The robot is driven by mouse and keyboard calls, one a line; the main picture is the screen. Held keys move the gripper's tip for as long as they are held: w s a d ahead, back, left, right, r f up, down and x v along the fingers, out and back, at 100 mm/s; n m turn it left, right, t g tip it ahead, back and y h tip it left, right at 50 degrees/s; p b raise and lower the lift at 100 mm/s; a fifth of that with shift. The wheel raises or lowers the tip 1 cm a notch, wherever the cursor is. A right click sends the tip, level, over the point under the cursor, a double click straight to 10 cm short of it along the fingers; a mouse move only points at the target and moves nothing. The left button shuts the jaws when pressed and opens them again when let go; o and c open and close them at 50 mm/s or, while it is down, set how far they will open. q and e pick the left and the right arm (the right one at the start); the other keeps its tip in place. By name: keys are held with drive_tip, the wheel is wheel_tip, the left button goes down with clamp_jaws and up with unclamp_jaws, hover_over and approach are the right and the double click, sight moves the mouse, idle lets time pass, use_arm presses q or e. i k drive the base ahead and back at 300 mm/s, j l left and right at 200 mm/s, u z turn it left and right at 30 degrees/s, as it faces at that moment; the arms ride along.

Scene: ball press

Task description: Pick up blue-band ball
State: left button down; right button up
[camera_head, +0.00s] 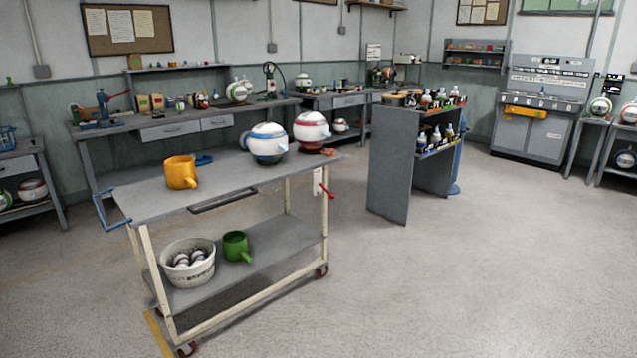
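A white ball with a blue band (267,142) sits on the top shelf of a grey cart (240,177), toward its back edge. A similar white ball with a red band (311,129) sits close to its right. Neither of my grippers shows in the head view, and the cart stands some way off in front of me.
An orange mug (181,173) stands on the cart's top. A white bucket (187,262) of small balls and a green mug (236,247) are on its lower shelf. A grey shelf unit (390,165) stands right of the cart. The floor (440,290) in front and right is clear.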

sight(268, 142)
drive_tip(key=i+u, duration=0.15)
drive_tip(key=i, duration=0.3)
drive_tip(key=i+l+u, duration=0.15)
drive_tip(key=i, duration=0.25)
drive_tip(key=i+l+u, duration=0.15)
drive_tip(key=i, duration=0.3)
drive_tip(key=i+l+u, duration=0.25)
drive_tip(key=i+u, duration=0.15)
drive_tip(key=i+l+u, duration=0.4)
